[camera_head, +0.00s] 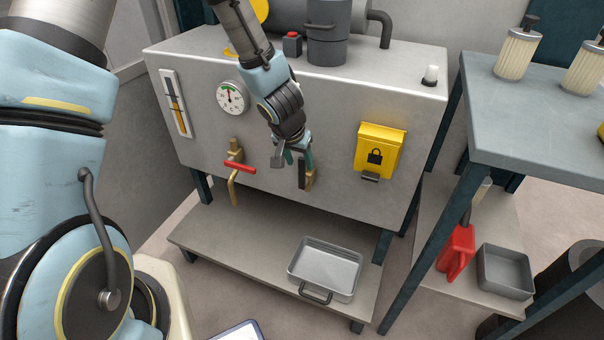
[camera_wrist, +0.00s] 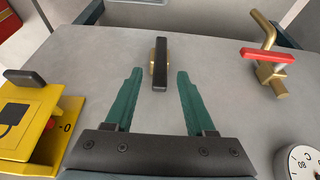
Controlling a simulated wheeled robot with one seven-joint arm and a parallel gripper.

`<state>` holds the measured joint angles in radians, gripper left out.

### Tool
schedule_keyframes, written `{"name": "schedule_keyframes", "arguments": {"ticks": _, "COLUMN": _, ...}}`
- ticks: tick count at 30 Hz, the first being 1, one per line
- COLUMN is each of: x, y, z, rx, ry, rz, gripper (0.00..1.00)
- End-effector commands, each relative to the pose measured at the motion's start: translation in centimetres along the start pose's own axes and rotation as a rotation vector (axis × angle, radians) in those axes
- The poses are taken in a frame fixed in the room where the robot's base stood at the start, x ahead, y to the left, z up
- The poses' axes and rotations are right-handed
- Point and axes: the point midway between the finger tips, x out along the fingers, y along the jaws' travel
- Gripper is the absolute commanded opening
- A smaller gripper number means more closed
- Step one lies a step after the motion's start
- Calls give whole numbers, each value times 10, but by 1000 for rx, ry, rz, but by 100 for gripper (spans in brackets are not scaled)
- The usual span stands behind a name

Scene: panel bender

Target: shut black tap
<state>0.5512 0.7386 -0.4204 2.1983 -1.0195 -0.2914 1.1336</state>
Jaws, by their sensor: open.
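The black tap (camera_head: 302,175) is on the front panel of the grey machine, with a black bar handle on a brass body. Its handle stands upright, in line with the brass spout; part of it is hidden behind my gripper in the head view. In the wrist view the black tap (camera_wrist: 161,62) is straight ahead, its handle pointing along my fingers. My gripper (camera_head: 292,157) is open at the tap. In the wrist view its two green fingers (camera_wrist: 159,74) lie either side of the handle's near end, with visible gaps. I see no contact.
A red-handled brass tap (camera_head: 240,166) is left of the black tap, its handle crosswise. A yellow lock box (camera_head: 379,150) juts out to the right. A dial gauge (camera_head: 232,97) is up left. A metal tray (camera_head: 326,269) sits on the shelf below.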

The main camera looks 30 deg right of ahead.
Motion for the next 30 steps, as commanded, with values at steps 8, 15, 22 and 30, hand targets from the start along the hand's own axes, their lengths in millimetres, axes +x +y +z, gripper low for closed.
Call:
{"name": "schedule_keyframes", "arguments": {"ticks": 8, "x": 42, "y": 0, "z": 1, "rx": -2, "ry": -1, "rz": 1, "gripper": 55}}
{"name": "schedule_keyframes", "arguments": {"ticks": 15, "x": 53, "y": 0, "z": 0, "rx": -1, "ry": 0, "rz": 1, "gripper": 55}}
{"name": "schedule_keyframes", "arguments": {"ticks": 22, "x": 53, "y": 0, "z": 0, "rx": -1, "ry": 0, "rz": 0, "gripper": 55}}
{"name": "schedule_keyframes", "arguments": {"ticks": 30, "x": 53, "y": 0, "z": 0, "rx": -1, "ry": 0, "rz": 0, "gripper": 26}}
